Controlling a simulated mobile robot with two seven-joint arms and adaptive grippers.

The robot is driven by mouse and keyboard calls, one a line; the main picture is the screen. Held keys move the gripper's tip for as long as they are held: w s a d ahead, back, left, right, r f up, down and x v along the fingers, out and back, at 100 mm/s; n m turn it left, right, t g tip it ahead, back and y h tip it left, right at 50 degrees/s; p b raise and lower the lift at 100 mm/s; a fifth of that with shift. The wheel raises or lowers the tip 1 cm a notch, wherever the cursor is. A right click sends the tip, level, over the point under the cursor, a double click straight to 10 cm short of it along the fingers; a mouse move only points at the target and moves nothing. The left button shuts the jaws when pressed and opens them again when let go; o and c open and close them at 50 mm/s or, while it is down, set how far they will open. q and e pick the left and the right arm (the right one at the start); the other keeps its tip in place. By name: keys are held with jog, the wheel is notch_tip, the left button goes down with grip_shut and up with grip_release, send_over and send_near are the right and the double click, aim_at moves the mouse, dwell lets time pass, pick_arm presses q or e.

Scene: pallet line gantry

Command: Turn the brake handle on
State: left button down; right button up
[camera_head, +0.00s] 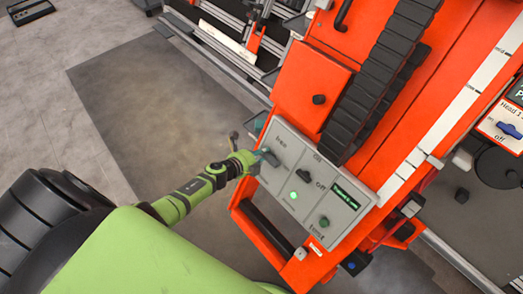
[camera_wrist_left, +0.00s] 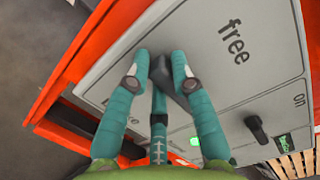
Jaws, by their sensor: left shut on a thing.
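The brake handle (camera_wrist_left: 162,72) is a dark grey lever on the grey control panel (camera_head: 320,204), beside the printed word "free". My left gripper (camera_head: 263,156) reaches the upper left part of this panel in the head view. In the left wrist view my left gripper (camera_wrist_left: 160,64) has its teal fingers on either side of the handle and is shut on it. The fingers hide part of the handle and the lettering at the panel's lower left. My right gripper is not in view.
A black on/off switch (camera_head: 305,178), a lit green button (camera_head: 293,196) and a green display (camera_head: 346,194) sit on the same panel. The orange gantry body (camera_head: 312,84) rises behind it. Open floor (camera_head: 130,100) lies to the left.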

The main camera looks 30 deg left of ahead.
pick_arm(q)
jog(key=shift+s+d+f+n+p, duration=0.2)
jog(key=shift+d+n+p, duration=0.25)
jog(key=shift+n, duration=0.75)
jog(key=shift+d, duration=0.1)
jog(key=c, duration=1)
grip_release()
jog(key=shift+f, duration=0.1)
jog(key=shift+s+a+r, duration=0.25)
jog(key=shift+a+r, duration=0.05)
jog(key=shift+a, duration=0.1)
jog(key=v, duration=1.1)
jog(key=shift+s+d+r, duration=0.1)
jog(key=shift+s+d, duration=0.05)
jog(key=shift+d, duration=0.05)
